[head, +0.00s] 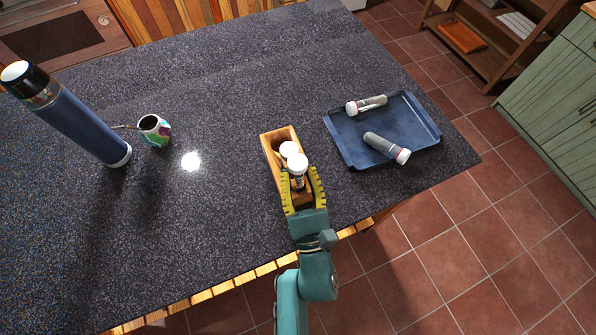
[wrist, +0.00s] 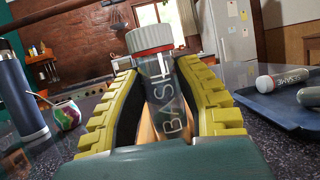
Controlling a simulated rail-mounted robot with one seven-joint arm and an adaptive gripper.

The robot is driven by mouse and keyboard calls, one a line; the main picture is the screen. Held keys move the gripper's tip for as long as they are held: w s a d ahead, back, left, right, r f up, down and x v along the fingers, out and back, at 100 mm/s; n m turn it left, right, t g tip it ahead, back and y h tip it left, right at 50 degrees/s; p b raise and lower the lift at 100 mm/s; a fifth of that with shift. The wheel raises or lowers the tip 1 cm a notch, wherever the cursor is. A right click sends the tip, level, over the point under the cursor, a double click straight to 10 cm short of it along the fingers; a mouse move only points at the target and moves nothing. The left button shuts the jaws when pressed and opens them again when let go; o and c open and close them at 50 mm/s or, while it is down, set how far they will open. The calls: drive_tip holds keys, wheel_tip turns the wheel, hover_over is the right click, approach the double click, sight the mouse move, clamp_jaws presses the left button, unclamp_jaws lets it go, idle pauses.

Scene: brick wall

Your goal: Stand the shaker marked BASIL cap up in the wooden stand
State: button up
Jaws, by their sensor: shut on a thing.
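The shaker marked BASIL (wrist: 168,100) is grey with a white cap and a red ring, and its lettering reads clearly in the wrist view. My gripper (wrist: 160,88) is shut on its body, with a yellow finger on each side. The shaker is close to upright, cap up. In the head view its white cap (head: 297,163) shows between my fingers, over the near part of the wooden stand (head: 270,143). Its lower end is hidden, so I cannot tell whether it rests in the stand. Another white-capped shaker (head: 288,149) stands in the stand just beyond it.
A blue tray (head: 350,150) to the right holds two lying shakers, one farther back (head: 368,104) and one nearer (head: 382,146). A tall blue flask (head: 75,120) and a colourful cup (head: 155,130) stand at left. The counter between cup and stand is clear.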

sight(299, 185)
drive_tip(key=shift+f+b, duration=1.05)
drive_tip(key=shift+b, duration=0.15)
drive_tip(key=o, duration=1.1)
drive_tip(key=shift+s+f, duration=0.1)
drive_tip(key=shift+s, duration=0.05)
drive_tip(key=v, duration=0.3)
drive_tip(key=shift+f, duration=0.1)
drive_tip(key=s+d, duration=0.1)
drive_tip(key=s, duration=0.6)
drive_tip(key=s+d, duration=0.1)
drive_tip(key=s, duration=0.3)
drive_tip(key=shift+s+d+r, duration=0.2)
drive_tip(key=shift+s+d, duration=0.05)
drive_tip(key=shift+d, duration=0.05)
